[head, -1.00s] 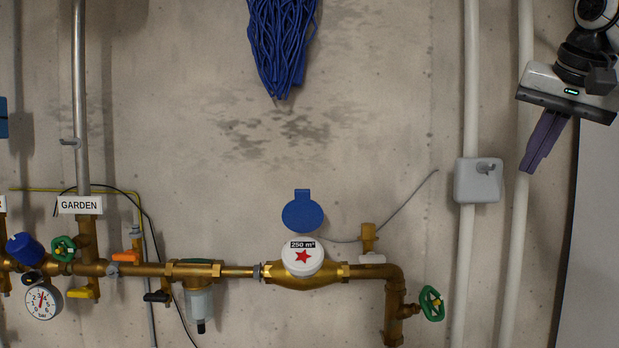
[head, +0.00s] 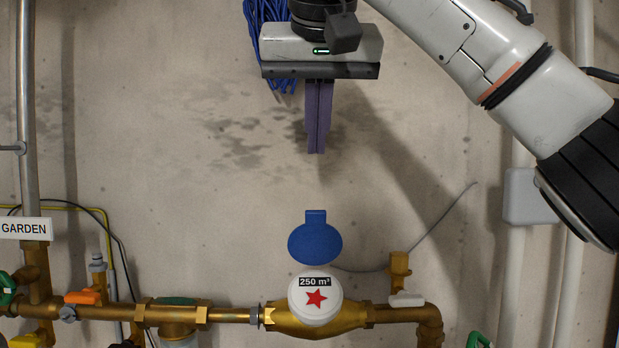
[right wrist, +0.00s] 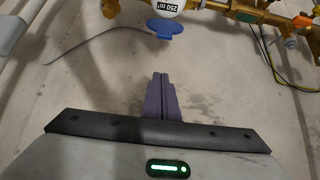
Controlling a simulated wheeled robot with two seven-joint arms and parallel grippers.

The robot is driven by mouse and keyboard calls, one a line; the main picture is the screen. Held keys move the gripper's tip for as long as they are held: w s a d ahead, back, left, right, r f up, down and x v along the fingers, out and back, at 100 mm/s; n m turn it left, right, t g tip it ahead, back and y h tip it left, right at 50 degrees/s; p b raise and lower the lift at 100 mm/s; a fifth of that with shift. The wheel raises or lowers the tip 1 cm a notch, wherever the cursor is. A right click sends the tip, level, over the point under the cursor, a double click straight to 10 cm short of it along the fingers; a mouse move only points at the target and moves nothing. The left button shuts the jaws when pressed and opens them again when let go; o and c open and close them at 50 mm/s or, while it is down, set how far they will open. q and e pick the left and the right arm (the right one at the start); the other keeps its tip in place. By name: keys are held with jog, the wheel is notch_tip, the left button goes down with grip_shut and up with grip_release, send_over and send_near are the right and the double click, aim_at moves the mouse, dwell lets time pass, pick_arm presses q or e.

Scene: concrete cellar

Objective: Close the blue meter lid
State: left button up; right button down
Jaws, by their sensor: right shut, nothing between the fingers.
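The blue meter lid (head: 315,243) stands open, upright above the white meter face (head: 316,306), which shows "250 m³" and a red star. The meter sits in a brass body on the pipe. My right gripper (head: 316,152) is shut and empty, fingers pointing down, above the lid and apart from it in the picture. In the right wrist view the shut fingers (right wrist: 160,76) point toward the lid (right wrist: 165,27), with the meter face (right wrist: 166,8) cut off at the top edge. My left gripper is in neither view.
A brass valve fitting (head: 399,272) with a white lever stands right of the meter, and a thin grey cable runs up behind it. A bundle of blue cord (head: 257,45) hangs behind my right gripper. A grey box (head: 527,196) is at right. The wall around the lid is bare.

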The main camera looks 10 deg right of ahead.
aim_at(316, 211)
jog(key=x, duration=0.3)
jog(key=shift+d+f, duration=0.15)
jog(key=shift+f, duration=0.2)
jog(key=x, duration=0.5)
jog(key=shift+f+p, duration=0.4)
jog(key=shift+f, duration=0.05)
jog(key=shift+s+a+f, duration=0.1)
jog(key=shift+s+f, duration=0.05)
jog(key=shift+s, duration=0.3)
jog(key=shift+s+a+f, duration=0.1)
jog(key=shift+s+f, duration=0.05)
jog(key=shift+s, duration=0.3)
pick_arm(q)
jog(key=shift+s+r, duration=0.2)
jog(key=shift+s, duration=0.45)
pick_arm(e)
jog(key=shift+s+a+f, duration=0.15)
jog(key=shift+s+f, duration=0.15)
jog(key=shift+s, duration=0.25)
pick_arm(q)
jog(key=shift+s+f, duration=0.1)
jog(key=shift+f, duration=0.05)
